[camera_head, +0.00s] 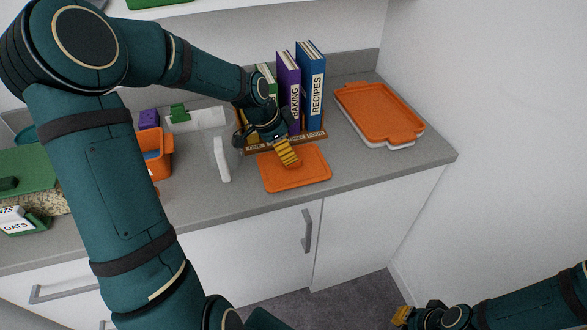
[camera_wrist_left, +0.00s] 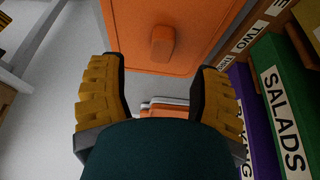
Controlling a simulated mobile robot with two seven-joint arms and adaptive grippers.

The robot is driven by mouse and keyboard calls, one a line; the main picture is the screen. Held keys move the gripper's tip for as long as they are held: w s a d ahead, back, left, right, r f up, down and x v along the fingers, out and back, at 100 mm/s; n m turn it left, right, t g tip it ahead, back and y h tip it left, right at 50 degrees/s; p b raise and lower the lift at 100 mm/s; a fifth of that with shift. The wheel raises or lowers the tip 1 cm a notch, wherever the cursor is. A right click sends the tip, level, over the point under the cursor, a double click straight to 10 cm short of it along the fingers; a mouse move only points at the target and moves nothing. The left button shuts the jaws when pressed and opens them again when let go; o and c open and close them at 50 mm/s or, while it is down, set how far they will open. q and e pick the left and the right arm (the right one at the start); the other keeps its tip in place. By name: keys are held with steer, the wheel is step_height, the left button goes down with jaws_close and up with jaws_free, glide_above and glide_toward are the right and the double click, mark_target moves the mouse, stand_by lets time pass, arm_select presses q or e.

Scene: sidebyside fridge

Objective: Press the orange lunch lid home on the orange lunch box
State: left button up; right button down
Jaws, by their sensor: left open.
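The orange lunch lid (camera_head: 297,176) lies flat on the grey counter, in front of the books and apart from the box. The left wrist view shows the lid (camera_wrist_left: 135,32) with its raised orange knob (camera_wrist_left: 162,43). My left gripper (camera_head: 286,153) is over the lid's back part; its yellow fingers (camera_wrist_left: 160,90) are spread, with nothing between them. The knob is hidden in the head view. The orange lunch box (camera_head: 162,165) stands open on the counter to the left, partly behind my left arm. My right gripper (camera_head: 402,316) is low at the bottom right, away from the counter.
Several books (camera_head: 310,90) stand in a wooden rack behind the lid. A white dish with an orange cover (camera_head: 378,110) is at the right. A white upright panel (camera_head: 221,158) stands between box and lid. An oats container (camera_head: 14,222) is at far left.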

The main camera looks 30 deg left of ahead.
mark_target(293, 165)
arm_select(q)
steer(key=shift+b+x, duration=0.7)
steer(key=shift+x, duration=2.15)
jaws_close()
